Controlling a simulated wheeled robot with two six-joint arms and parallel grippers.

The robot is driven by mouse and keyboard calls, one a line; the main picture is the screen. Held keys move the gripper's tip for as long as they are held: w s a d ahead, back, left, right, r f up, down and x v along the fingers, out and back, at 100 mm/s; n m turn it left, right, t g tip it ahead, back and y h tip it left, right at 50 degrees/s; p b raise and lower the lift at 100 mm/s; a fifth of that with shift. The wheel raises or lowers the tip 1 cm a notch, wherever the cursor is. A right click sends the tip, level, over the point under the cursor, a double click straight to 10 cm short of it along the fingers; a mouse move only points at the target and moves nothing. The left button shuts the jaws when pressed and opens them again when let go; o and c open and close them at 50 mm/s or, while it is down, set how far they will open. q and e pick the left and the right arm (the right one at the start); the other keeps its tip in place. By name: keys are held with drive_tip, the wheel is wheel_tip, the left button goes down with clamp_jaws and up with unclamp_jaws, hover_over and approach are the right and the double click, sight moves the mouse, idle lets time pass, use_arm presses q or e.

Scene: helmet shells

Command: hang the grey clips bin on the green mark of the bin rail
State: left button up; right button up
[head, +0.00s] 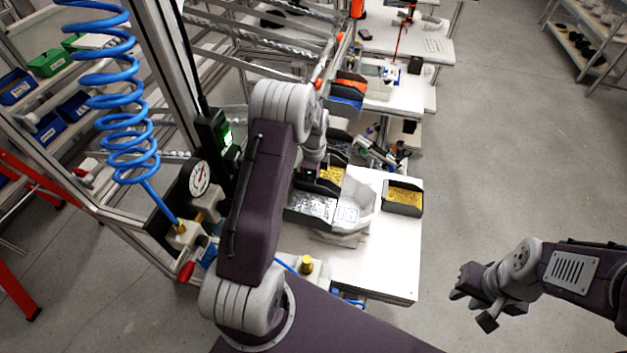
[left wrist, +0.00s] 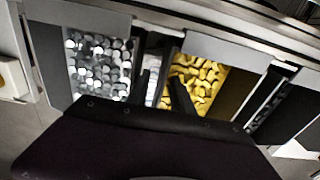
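A dark grey bin (head: 404,197) with yellow pieces stands on the right of the white table. Another bin with yellow pieces (head: 332,174) is beside my left gripper, and shows in the left wrist view (left wrist: 200,82). I cannot tell which is the clips bin. My left gripper (left wrist: 165,88) points down at the bins. Its two dark fingers are apart, by the left edge of the yellow-filled bin; the head view mostly hides them behind my arm. My right gripper (head: 472,307) is open and empty, right of the table over the floor. I see no green mark.
A bin of silvery round pieces (head: 310,206) sits left on the table (head: 385,260), close to a pale shell (head: 357,195). A gauge (head: 199,179), blue coiled hose (head: 125,95) and metal frame stand at the left.

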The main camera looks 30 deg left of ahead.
use_arm(q)
drive_tip(key=shift+r, duration=0.2)
wheel_tip(320, 180, up, 8)
drive_tip(key=b, duration=0.4)
drive_tip(key=shift+r, duration=0.4)
